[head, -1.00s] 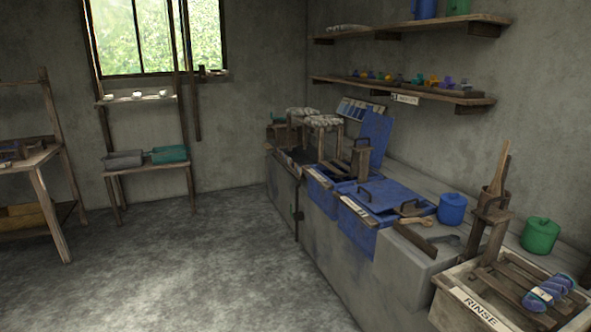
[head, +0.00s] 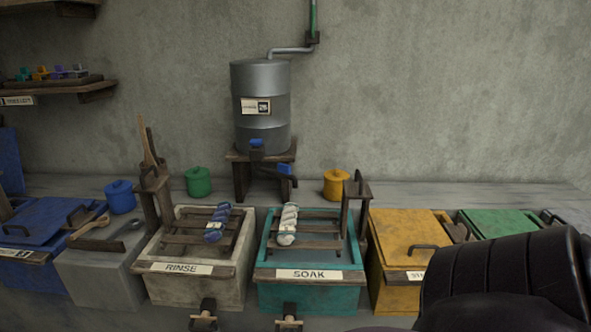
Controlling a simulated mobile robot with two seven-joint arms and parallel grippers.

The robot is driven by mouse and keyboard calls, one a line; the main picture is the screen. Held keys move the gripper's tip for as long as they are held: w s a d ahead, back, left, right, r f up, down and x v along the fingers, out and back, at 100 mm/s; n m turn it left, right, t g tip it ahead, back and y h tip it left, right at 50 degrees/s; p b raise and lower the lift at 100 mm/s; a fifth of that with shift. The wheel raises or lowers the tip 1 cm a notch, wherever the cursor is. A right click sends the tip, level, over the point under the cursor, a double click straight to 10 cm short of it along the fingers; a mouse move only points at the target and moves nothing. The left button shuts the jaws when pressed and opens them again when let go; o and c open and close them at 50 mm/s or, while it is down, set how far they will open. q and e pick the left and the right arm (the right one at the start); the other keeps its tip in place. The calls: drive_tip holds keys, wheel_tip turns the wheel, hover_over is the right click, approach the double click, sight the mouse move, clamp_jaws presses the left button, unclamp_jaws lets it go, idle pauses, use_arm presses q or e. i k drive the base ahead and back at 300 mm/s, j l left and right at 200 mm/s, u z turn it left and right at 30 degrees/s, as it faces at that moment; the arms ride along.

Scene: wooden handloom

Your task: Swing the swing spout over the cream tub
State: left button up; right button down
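The swing spout (head: 272,168) is a dark pipe with blue parts, low on the front of the grey metal tank (head: 262,105). A blue handle (head: 257,143) sits at its left end. The spout points right, and its tip is at the back of the teal SOAK tub (head: 310,288), not over the cream tub. The cream tub (head: 196,289), labelled RINSE, stands left of the teal tub. A blue-purple yarn hank (head: 217,223) lies on its slats. A black part of my arm covers the lower right. Neither gripper's fingers show.
A pale hank (head: 288,224) lies on the teal tub's slats. A wooden post stands behind each tub's side. Green (head: 198,181) and yellow (head: 336,185) canisters flank the tank stand (head: 240,178). A yellow lidded vat (head: 405,235) stands to the right.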

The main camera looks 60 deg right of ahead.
sight(284, 171)
drive_tip(key=z, duration=1.75)
